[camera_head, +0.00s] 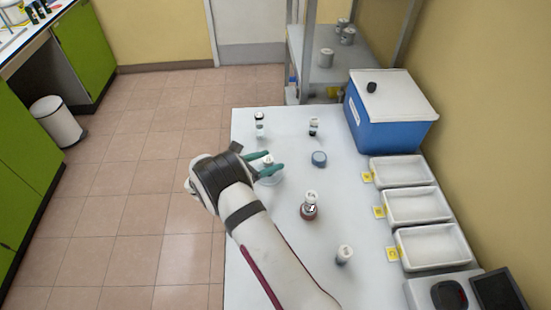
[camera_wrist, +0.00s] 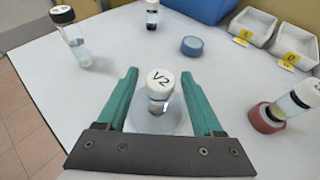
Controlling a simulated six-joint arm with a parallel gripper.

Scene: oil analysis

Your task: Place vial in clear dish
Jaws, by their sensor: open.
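A vial with a white cap marked V2 (camera_wrist: 159,83) stands upright between my fingers in the wrist view. Its base appears to be inside the clear dish (camera_wrist: 176,127), a round see-through dish on the white table. My gripper (camera_wrist: 160,88) is open, one green finger on each side of the vial, with gaps to the cap. In the head view my gripper (camera_head: 271,164) is over the left side of the table, with the vial's white cap (camera_head: 268,158) between the fingers and the clear dish (camera_head: 269,180) below. The fingers partly hide the dish.
A vial stands in a red dish (camera_head: 309,213) nearer me. Other vials stand at back left (camera_head: 260,126), back middle (camera_head: 313,128) and front right (camera_head: 345,256). A blue dish (camera_head: 319,159) looks empty. White trays (camera_head: 418,208) and a blue box (camera_head: 392,130) line the right.

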